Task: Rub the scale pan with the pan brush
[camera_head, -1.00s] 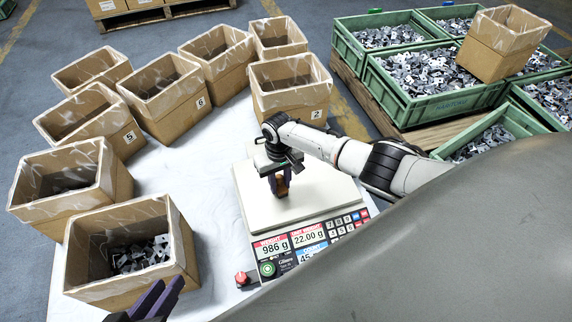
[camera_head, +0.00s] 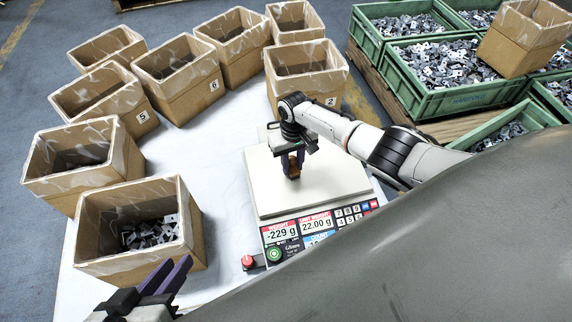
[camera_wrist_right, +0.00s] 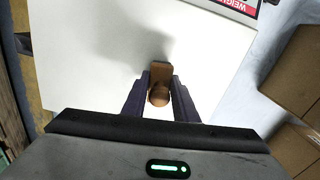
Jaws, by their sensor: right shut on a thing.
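The scale pan (camera_head: 335,178) is a flat, off-white square plate on top of the scale, and it fills much of the right wrist view (camera_wrist_right: 90,60). The pan brush (camera_head: 293,167) is small and brown, with a wooden body and a rounded handle end (camera_wrist_right: 159,96). My right gripper (camera_head: 293,160) points down over the pan and is shut on the brush, with its dark fingers on both sides of the handle. The brush is at or just above the pan surface; its underside is hidden. My left gripper (camera_head: 172,276) is empty at the lower left, its purple fingers apart.
The scale's panel (camera_head: 300,229) reads -229 g, with a red knob (camera_head: 248,262) beside it. Several open cartons (camera_head: 90,235) ring the white table (camera_head: 215,165) on the left and back. Green crates of stamped parts (camera_head: 440,103) stand right. White table between cartons and scale is clear.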

